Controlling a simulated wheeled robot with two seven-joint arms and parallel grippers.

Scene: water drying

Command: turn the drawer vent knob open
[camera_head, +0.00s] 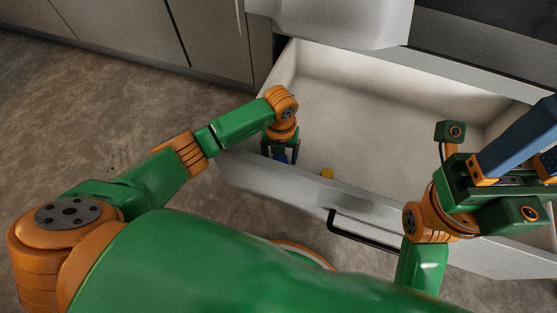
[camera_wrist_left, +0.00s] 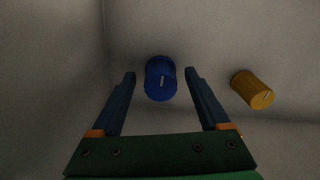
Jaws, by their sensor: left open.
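The drawer (camera_head: 385,100) is pulled out, and two knobs sit inside it near its front wall. The blue knob (camera_wrist_left: 160,80) has a pale line on its face; in the head view only a bit of blue shows between my fingers. The yellow knob (camera_wrist_left: 253,90) is to its right and also shows in the head view (camera_head: 327,173). The frames do not label either as the vent knob. My left gripper (camera_head: 280,158) points down into the drawer's left end, open, its fingers either side of the blue knob with visible gaps. My right gripper (camera_head: 525,145) is open and empty, its fingertips partly out of frame.
The drawer's front wall with a dark bar handle (camera_head: 365,231) lies between my body and the knobs. A pale overhanging body (camera_head: 340,22) is above the drawer's back left. Grey cabinets (camera_head: 130,30) stand at the back left. The drawer floor beyond the knobs is bare.

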